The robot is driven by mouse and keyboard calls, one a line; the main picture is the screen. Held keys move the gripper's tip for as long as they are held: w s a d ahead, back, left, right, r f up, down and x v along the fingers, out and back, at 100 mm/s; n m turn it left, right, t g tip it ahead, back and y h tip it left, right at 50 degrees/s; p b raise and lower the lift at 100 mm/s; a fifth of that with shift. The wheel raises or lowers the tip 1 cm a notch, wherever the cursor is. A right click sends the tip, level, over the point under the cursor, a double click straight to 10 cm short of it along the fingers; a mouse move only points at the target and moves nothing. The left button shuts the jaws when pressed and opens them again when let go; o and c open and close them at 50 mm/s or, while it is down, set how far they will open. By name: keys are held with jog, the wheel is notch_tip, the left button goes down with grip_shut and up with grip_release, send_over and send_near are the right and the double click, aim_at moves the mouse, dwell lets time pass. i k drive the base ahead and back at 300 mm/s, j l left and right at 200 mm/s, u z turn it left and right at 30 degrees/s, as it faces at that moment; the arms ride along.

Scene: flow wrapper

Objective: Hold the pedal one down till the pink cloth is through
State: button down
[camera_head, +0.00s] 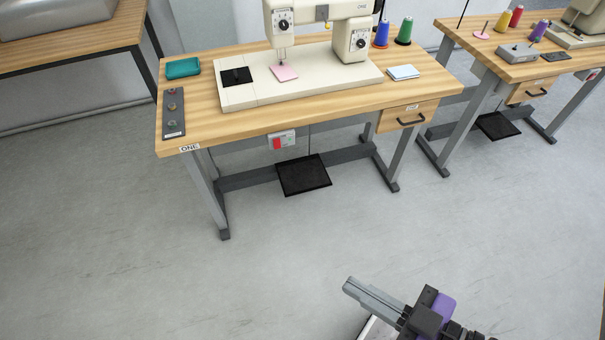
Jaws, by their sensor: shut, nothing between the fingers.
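The pedal of table one (304,175) is a black ribbed plate low under the sewing table marked ONE (187,148). The pink cloth (284,73) lies flat on the bed of the cream sewing machine (330,78), just below the needle. My gripper (348,287) is at the bottom of the view, shut and empty, pointing left. It is well apart from the pedal, nearer to me and lower right in the picture. Whether the pedal is pressed cannot be told.
A red switch box (281,142) hangs under the table's front edge. Table legs and a grey crossbar (245,180) flank the pedal. A second sewing table with another black pedal (497,126) stands at right. The floor (250,285) in front is clear.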

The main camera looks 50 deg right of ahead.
aim_at(301, 175)
jog(key=i+l+u, duration=0.1)
jog(key=i+l, duration=0.2)
jog(key=i+l+u, duration=0.15)
jog(key=i+l, duration=0.15)
jog(key=i+l+u, duration=0.1)
jog(key=i+l, duration=0.2)
jog(key=l, duration=0.2)
jog(key=i+l+u, duration=0.1)
jog(key=i+l, duration=0.15)
jog(key=l, duration=0.2)
jog(key=i+l+u, duration=0.1)
jog(key=i+l, duration=0.15)
jog(key=l, duration=0.2)
